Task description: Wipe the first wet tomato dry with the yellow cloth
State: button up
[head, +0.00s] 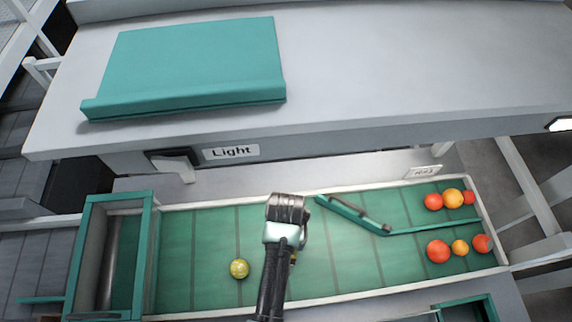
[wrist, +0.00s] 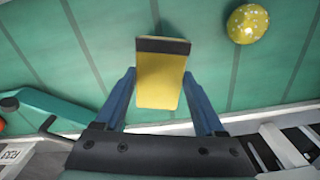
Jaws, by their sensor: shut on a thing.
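My gripper (wrist: 159,77) is shut on the yellow cloth (wrist: 162,92), which shows between the blue fingers as a flat yellow piece with a dark strip along its far end. A yellow tomato with pale droplet-like spots (head: 239,268) lies on the green belt to the left of my gripper. It also shows at the upper right of the wrist view (wrist: 247,24), apart from the cloth.
Several red and orange tomatoes (head: 438,251) sit at the belt's right end, some behind a green diverter arm (head: 352,213). A green-framed bin (head: 137,255) stands at the left end. A grey shelf labelled Light (head: 400,75) overhangs the back. The belt (head: 190,245) around the spotted tomato is clear.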

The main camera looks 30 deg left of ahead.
jog(key=shift+w, duration=0.15)
jog(key=shift+w+a+b, duration=0.35)
jog(key=shift+w+b, duration=0.1)
jog(key=shift+w, duration=0.45)
jog(key=shift+s+d+p, duration=0.25)
jog(key=shift+s+p, duration=0.35)
jog(key=shift+s, duration=0.1)
jog(key=shift+s+d+p, duration=0.25)
jog(key=shift+s+p, duration=0.3)
jog(key=shift+s, duration=0.2)
jog(key=shift+s+d+p, duration=0.25)
jog(key=shift+s+p, duration=0.35)
jog(key=shift+s, duration=0.1)
jog(key=shift+w, duration=0.15)
jog(key=shift+w+a+b, duration=0.25)
jog(key=shift+w+b, duration=0.05)
jog(key=shift+w, duration=0.35)
jog(key=shift+w+a+b, duration=0.25)
jog(key=shift+w+b, duration=0.1)
jog(key=shift+w, duration=0.35)
jog(key=shift+w+a+b, duration=0.25)
jog(key=shift+w+b, duration=0.05)
jog(key=shift+w, duration=0.35)
